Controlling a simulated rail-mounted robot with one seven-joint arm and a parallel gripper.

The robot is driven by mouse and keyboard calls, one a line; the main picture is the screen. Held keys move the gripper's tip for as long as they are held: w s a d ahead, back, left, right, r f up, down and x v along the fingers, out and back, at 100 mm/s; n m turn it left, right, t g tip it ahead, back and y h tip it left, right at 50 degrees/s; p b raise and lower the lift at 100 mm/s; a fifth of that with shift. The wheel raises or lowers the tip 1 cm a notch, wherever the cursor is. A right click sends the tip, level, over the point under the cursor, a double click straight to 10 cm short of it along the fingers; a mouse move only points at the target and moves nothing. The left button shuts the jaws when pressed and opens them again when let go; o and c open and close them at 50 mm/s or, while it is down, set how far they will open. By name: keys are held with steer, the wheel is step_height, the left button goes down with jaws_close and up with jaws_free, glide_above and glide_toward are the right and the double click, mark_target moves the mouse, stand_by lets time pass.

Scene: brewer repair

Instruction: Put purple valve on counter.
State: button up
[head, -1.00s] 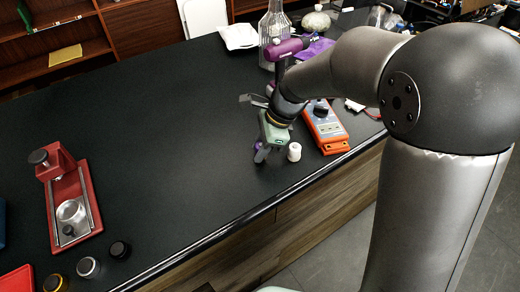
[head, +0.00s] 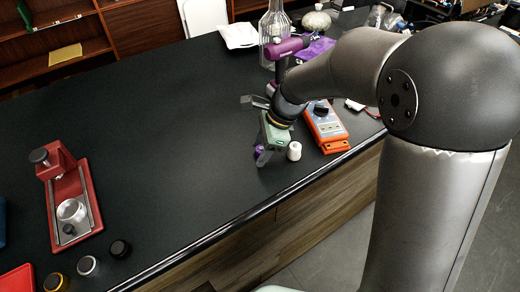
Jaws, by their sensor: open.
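My gripper (head: 260,156) points down at the counter near its front edge, left of the orange meter. The purple valve (head: 258,151) shows only as a small purple patch at the fingers, low at the counter surface. The fingers hide most of it, and I cannot tell whether they touch it. The jaws are open. The black counter (head: 160,130) is bare to the left of my gripper.
A white spool-like piece (head: 294,151) stands just right of my gripper. An orange meter (head: 325,128) lies beyond it. A red brewer stand (head: 70,195) and several round caps are at the left. A glass bottle (head: 275,30) stands at the back.

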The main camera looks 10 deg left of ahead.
steer(key=v, duration=1.1)
steer(key=shift+r, duration=0.2)
steer(key=s+d+f+n+t+h, duration=0.1)
steer(key=s+d+f+n+h, duration=0.1)
steer(key=s+d+n, duration=0.5)
steer(key=s+d+f+n+t+h, duration=0.1)
steer(key=s+d+f+n, duration=0.4)
steer(key=s+d, duration=0.6)
steer(key=d+n+h, duration=0.1)
steer(key=d+n, duration=0.1)
steer(key=d, duration=0.1)
